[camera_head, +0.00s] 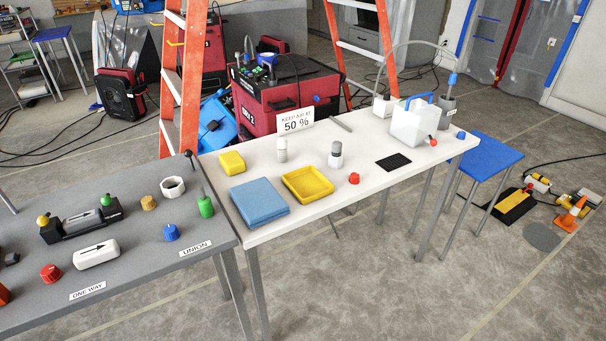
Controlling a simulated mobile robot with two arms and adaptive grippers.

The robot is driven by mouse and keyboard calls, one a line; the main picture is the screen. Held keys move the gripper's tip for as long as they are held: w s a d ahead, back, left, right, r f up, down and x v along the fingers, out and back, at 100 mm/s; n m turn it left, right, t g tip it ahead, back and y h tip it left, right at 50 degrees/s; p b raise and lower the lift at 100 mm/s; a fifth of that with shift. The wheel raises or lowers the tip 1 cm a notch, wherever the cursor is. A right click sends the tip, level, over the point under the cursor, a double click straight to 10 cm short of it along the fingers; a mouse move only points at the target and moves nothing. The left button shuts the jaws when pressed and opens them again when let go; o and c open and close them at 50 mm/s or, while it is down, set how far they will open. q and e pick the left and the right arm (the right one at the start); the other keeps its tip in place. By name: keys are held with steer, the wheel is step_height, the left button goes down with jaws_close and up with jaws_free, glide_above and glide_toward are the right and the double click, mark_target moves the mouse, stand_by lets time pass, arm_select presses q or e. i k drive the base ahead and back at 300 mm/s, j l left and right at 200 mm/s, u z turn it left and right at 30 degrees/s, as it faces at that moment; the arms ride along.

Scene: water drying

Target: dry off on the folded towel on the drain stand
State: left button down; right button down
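A light blue folded towel (260,202) lies flat at the near left end of a white table (345,212). I cannot tell which thing is the drain stand; a blue-topped stool (482,155) stands beyond the right end of the white table. Neither of my grippers shows in the head view.
Beside the towel are a yellow tray (308,184), a yellow sponge-like block (231,162) and a red cap (354,178). A grey table (130,265) with several small parts adjoins on the left. The floor in front is clear.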

mark_target(259, 202)
steer(key=i+l, duration=0.1)
steer(key=l, duration=0.2)
steer(key=i+l, duration=0.15)
steer(key=l, duration=0.15)
steer(key=i+l, duration=0.1)
steer(key=l, duration=0.2)
steer(key=i+l, duration=0.1)
steer(key=l, duration=0.25)
